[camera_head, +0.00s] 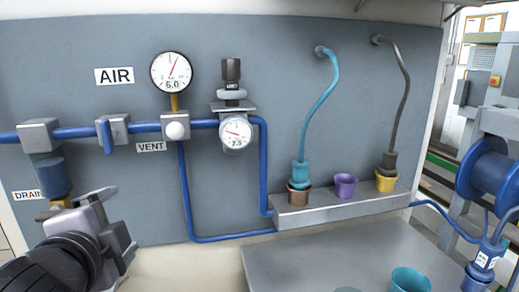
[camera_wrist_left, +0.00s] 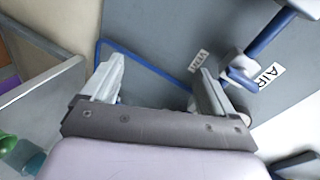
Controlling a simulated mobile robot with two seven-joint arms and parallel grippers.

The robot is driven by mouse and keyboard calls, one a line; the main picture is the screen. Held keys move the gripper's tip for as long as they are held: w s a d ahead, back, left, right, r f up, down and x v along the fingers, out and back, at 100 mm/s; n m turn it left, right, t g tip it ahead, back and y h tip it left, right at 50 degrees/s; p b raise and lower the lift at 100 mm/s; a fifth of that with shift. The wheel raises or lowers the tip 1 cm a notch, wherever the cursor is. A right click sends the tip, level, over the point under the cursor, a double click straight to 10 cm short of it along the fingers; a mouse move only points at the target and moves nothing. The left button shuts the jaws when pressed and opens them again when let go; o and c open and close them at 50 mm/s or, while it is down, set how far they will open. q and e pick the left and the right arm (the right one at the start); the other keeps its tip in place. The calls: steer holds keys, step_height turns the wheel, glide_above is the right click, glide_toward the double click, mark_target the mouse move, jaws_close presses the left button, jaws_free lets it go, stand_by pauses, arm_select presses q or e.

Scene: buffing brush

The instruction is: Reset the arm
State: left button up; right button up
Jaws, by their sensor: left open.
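My left gripper (camera_head: 80,205) is at the lower left of the head view, in front of the grey panel (camera_head: 240,75) and just right of the DRAIN label. In the left wrist view its two fingers (camera_wrist_left: 155,88) are spread apart with nothing between them. The panel, a blue pipe, the VENT label (camera_wrist_left: 198,62) and the AIR label (camera_wrist_left: 271,73) show beyond them. It appears apart from the pipes and holds nothing. My right gripper is in neither view.
Blue pipes with valves and gauges (camera_head: 171,72) cross the panel. A ledge (camera_head: 345,204) carries copper, purple and yellow cups, with teal and dark hoses at two. A grey table (camera_head: 300,265) lies below, with a teal cup (camera_head: 409,280). A blue reel (camera_head: 490,172) stands at right.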

arm_select(q)
steer(key=s+f+n+g+h, duration=0.1)
steer(key=s+f+n+g, duration=0.2)
steer(key=f, duration=0.7)
steer(key=s+f+n+g+h, duration=0.1)
steer(key=s+f+n+g, duration=0.2)
steer(key=f, duration=0.6)
steer(key=s+a+f+n+g, duration=0.1)
steer(key=s+f+n+g, duration=0.45)
steer(key=s+f, duration=0.9)
steer(key=w+d+f+t+h, duration=0.2)
steer(key=w+f+t, duration=0.4)
steer(key=f+t, duration=0.1)
steer(key=shift+d+f+h, duration=0.35)
steer(key=shift+f+h, duration=0.05)
steer(key=shift+f, duration=0.1)
